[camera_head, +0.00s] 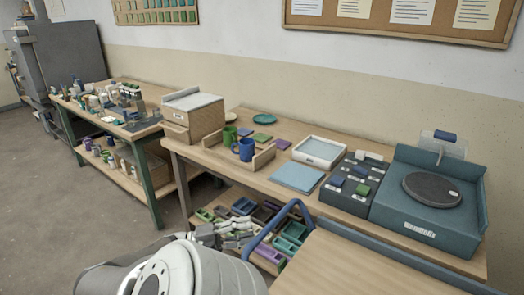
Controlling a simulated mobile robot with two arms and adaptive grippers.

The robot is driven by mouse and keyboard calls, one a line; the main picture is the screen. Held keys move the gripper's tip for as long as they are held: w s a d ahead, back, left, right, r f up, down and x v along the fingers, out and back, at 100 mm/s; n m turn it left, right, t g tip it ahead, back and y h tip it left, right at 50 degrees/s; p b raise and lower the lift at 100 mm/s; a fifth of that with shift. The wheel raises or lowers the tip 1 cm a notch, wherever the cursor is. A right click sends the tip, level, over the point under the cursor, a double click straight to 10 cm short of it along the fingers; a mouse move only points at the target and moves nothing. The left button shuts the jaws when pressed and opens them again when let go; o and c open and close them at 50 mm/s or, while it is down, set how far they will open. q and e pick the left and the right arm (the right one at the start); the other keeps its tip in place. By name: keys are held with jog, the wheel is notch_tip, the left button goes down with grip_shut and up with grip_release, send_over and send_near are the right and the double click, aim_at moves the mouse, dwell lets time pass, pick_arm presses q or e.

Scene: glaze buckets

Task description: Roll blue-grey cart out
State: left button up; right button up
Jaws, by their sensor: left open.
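The blue-grey cart shows in the lower right of the head view, cut off by the bottom edge. It has a wooden top (345,268) with a blue-grey rim. Its tubular blue handle (270,230) bends up at its left end. My left gripper (246,234) is open, just left of the handle. It looks apart from the handle, but the depth gap is hard to judge. My right gripper is not in view. The cart's wheels and lower part are hidden.
A long wooden table (240,168) stands right behind the cart, carrying mugs, a white tray (320,150) and a blue turntable unit (470,220). Coloured bins (285,245) sit on its low shelf. A cluttered workbench (150,132) stands farther left. Grey floor (60,210) is clear at left.

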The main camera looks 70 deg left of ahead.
pick_arm(q)
jog(key=shift+v, duration=1.55)
